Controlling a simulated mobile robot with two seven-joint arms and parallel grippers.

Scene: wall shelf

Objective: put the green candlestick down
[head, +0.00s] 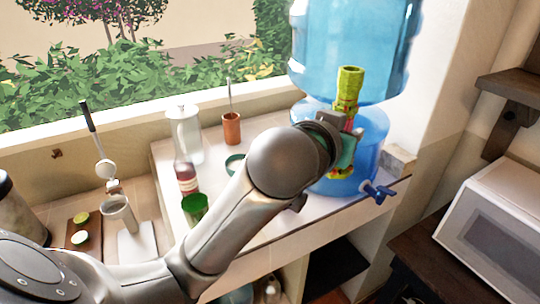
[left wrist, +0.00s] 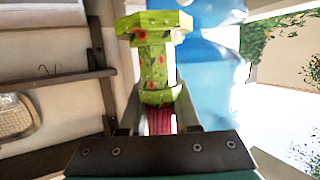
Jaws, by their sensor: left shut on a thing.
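The green candlestick (head: 348,88) is yellow-green with red patches and stands about upright in the head view, in front of the big blue water bottle. My left gripper (head: 343,128) is shut on its middle and hides part of it. Its lower end shows below the gripper; I cannot tell whether it touches anything. In the left wrist view the candlestick (left wrist: 157,68) rises between the two fingers of the left gripper (left wrist: 158,120), with a dark red part low between them. My right gripper is not in view.
The blue water bottle (head: 350,40) stands close behind on the white counter (head: 262,232). A dark wall shelf (head: 508,92) and a white appliance (head: 500,230) are at right.

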